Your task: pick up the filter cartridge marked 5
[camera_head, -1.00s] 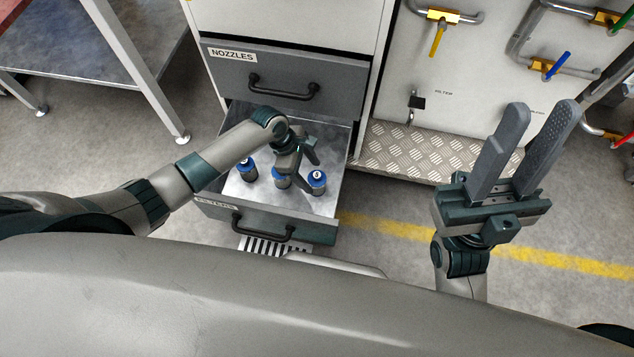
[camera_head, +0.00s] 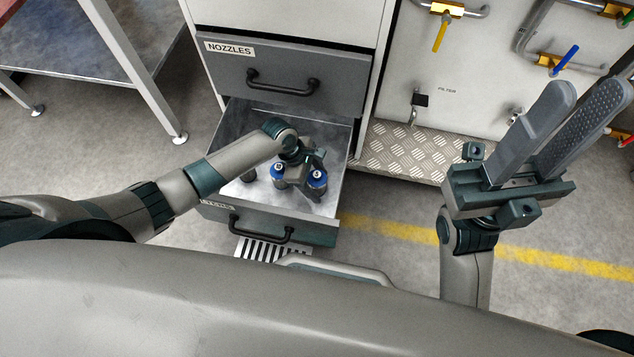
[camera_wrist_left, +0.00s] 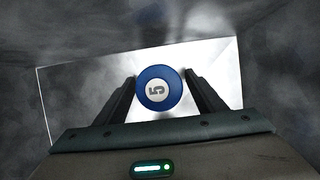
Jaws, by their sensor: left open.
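The filter cartridge marked 5 is a round blue cap with a white disc and a dark 5; in the left wrist view the cartridge (camera_wrist_left: 158,88) stands between my open left fingers, with a small gap on each side. My left gripper (camera_head: 309,170) reaches down into the open drawer (camera_head: 292,206) at its right-hand cartridge (camera_head: 317,180), which appears to be this one. Another blue-capped cartridge (camera_head: 279,171) stands left of it, and a third is mostly hidden by my arm. My right gripper (camera_head: 592,95) is open and empty, raised at the right.
A closed drawer labelled NOZZLES (camera_head: 280,78) with a black handle sits above the open one. A panel with pipes and coloured valve levers (camera_head: 439,36) stands at the right, above a tread-plate step (camera_head: 400,150). A metal table (camera_head: 70,45) stands at the left.

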